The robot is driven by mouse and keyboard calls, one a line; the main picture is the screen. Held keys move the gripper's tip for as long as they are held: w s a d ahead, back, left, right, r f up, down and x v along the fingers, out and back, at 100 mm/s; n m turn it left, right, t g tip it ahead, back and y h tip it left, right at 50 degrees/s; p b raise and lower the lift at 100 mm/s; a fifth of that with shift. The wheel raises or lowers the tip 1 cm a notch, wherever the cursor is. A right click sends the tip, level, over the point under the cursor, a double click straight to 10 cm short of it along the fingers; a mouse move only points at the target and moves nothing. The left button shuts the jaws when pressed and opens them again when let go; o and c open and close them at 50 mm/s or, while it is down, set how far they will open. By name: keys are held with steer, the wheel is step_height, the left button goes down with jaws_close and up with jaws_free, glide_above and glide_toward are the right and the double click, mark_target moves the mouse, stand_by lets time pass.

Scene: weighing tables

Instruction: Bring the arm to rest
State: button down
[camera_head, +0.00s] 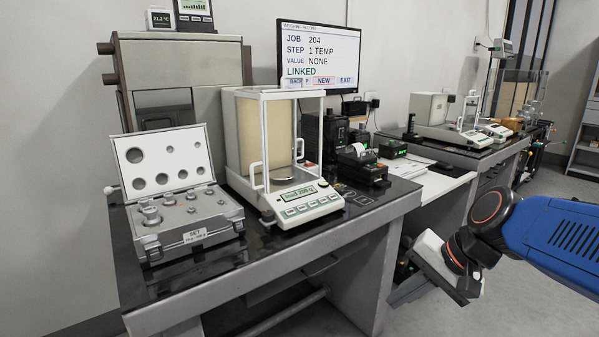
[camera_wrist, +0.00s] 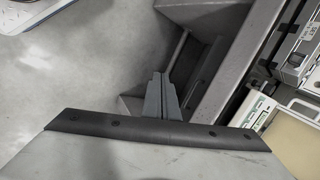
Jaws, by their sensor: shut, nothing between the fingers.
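My arm, with a blue link, reaches in from the right edge of the head view. Its end hangs in the air in front of the weighing table (camera_head: 270,255), a little below the level of its top. My gripper shows in the wrist view (camera_wrist: 163,82) as two grey fingers. They are together, with nothing held between them. In the wrist view the floor and the table's grey side lie beyond the fingers.
On the table stand an open weight case (camera_head: 180,225), a balance with a glass shield (camera_head: 310,205), a small printer (camera_head: 362,165) and a monitor (camera_head: 318,55) behind. A second table (camera_head: 450,150) with instruments stands farther right. The floor (camera_head: 510,290) around my arm looks clear.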

steer(key=s+d+f+n+t+h, duration=0.1)
steer(key=s+d+f+n+h, duration=0.3)
steer(key=s+d+n, duration=0.3)
steer(key=shift+s+d+h, duration=0.6)
steer(key=shift+s+d, duration=0.3)
steer(key=shift+s, duration=0.15)
